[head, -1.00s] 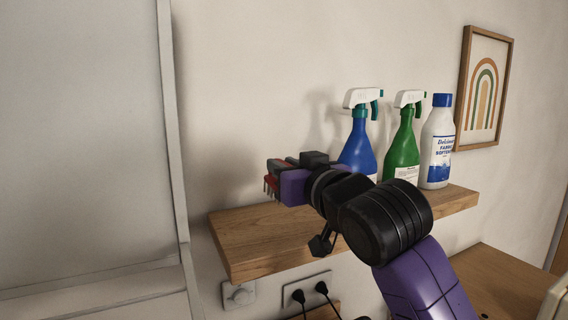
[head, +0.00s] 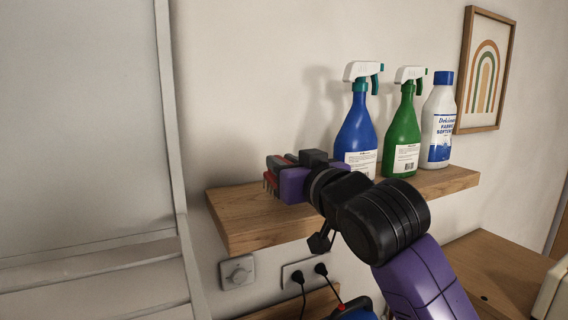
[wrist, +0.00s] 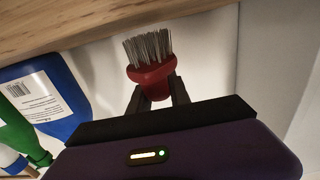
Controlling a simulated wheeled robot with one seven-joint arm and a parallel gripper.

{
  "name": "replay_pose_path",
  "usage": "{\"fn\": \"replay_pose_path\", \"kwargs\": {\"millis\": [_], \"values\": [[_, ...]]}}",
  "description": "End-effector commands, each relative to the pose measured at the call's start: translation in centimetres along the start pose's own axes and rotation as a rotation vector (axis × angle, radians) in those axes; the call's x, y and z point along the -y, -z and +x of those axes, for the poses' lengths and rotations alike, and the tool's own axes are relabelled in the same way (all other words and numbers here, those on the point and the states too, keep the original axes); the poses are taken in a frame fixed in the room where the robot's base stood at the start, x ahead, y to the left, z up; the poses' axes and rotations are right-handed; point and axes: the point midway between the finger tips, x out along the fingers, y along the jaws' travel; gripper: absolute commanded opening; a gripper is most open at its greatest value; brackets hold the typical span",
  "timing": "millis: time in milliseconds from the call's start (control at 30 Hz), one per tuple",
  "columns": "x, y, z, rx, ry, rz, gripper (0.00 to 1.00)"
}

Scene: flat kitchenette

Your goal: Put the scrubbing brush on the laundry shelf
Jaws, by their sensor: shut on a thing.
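The scrubbing brush (head: 270,179) has a red body and grey bristles. My gripper (head: 285,172) is shut on its red body, at the left part of the wooden laundry shelf (head: 245,225) in the head view. The bristles point down. In the wrist view, where the scene looks upside down, the brush (wrist: 152,76) sits between the fingertips with its bristles toward the shelf (wrist: 75,32). The brush appears above the shelf; I cannot tell the exact gap. My gripper and arm hide part of the shelf top.
A blue spray bottle (head: 357,125), a green spray bottle (head: 402,135) and a white softener bottle (head: 438,125) stand on the shelf right of my gripper. The shelf's left end looks clear. A wall switch (head: 237,272) and plugged sockets (head: 307,272) are below.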

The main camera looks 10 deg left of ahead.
Motion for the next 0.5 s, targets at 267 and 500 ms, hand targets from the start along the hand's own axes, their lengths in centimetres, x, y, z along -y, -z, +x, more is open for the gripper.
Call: {"fn": "replay_pose_path", "kwargs": {"millis": [267,500], "values": [[0.01,-0.51,-0.01,-0.001,0.0,0.0,0.0],[0.01,-0.93,-0.01,-0.001,0.0,0.0,0.0]]}}
